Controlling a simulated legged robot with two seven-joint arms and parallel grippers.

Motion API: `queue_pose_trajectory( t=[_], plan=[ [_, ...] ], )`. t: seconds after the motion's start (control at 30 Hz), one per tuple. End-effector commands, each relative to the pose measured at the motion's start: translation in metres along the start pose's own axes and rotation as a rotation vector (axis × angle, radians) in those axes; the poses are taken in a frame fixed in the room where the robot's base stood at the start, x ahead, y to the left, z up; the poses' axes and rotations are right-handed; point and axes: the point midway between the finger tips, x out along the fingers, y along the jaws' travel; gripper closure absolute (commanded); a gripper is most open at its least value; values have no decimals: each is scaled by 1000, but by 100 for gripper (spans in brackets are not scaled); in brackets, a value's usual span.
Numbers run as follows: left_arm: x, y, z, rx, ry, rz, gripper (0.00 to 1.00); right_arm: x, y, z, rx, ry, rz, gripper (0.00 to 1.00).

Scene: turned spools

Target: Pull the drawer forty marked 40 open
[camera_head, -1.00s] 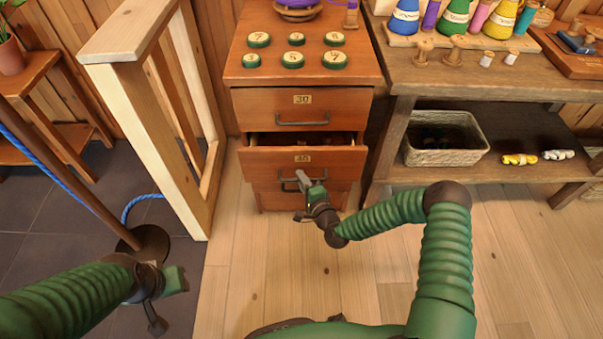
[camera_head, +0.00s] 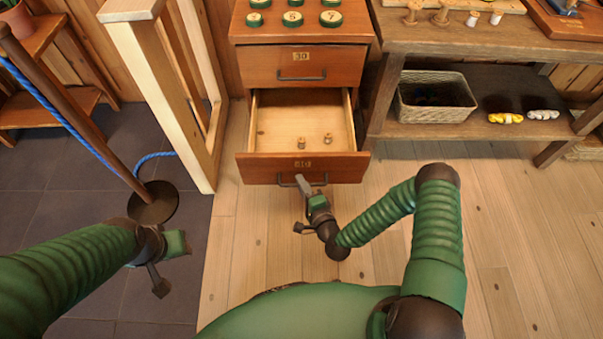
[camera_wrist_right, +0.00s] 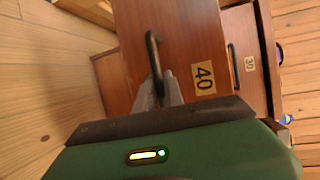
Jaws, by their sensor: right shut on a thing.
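The drawer marked 40 (camera_head: 340,169) stands well out of the wooden cabinet, and its bare inside floor shows in the head view. Two small wooden spools (camera_head: 302,142) lie in it. My right gripper (camera_head: 301,180) is at the drawer's front, shut on its dark bar handle. In the right wrist view the jaws (camera_wrist_right: 160,88) close around the handle (camera_wrist_right: 153,58), beside the label 40 (camera_wrist_right: 204,77). My left gripper (camera_head: 172,262) hangs at the lower left, away from the cabinet; its jaw opening is not clear.
The drawer marked 30 (camera_head: 260,68) above is shut. A wooden frame (camera_head: 165,100) stands left of the cabinet, and a post with a blue rope (camera_head: 75,128) is further left. A workbench with a basket (camera_head: 434,98) stands at right. The plank floor at right is clear.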

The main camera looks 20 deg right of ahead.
Motion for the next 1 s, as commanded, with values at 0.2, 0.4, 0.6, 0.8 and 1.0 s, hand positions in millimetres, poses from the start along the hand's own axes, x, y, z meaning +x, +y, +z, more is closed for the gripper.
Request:
queue_pose_trajectory(
  t=[0.2, 0.4, 0.6, 0.8, 1.0],
  plan=[
    [-1, 0, 0, 0, 0, 0, 64, -6, 6, 1, -1, 1, 10, 100],
    [-1, 0, 0, 0, 0, 0, 64, -5, 6, 1, -1, 2, 11, 100],
    [-1, 0, 0, 0, 0, 0, 64, -5, 5, 1, -1, 2, 8, 69],
    [-1, 0, 0, 0, 0, 0, 64, -5, 3, 1, -1, 1, 3, 66],
    [-4, 0, -1, 0, 0, 0, 64, -11, 1, 1, -1, 1, 3, 66]
  ],
)
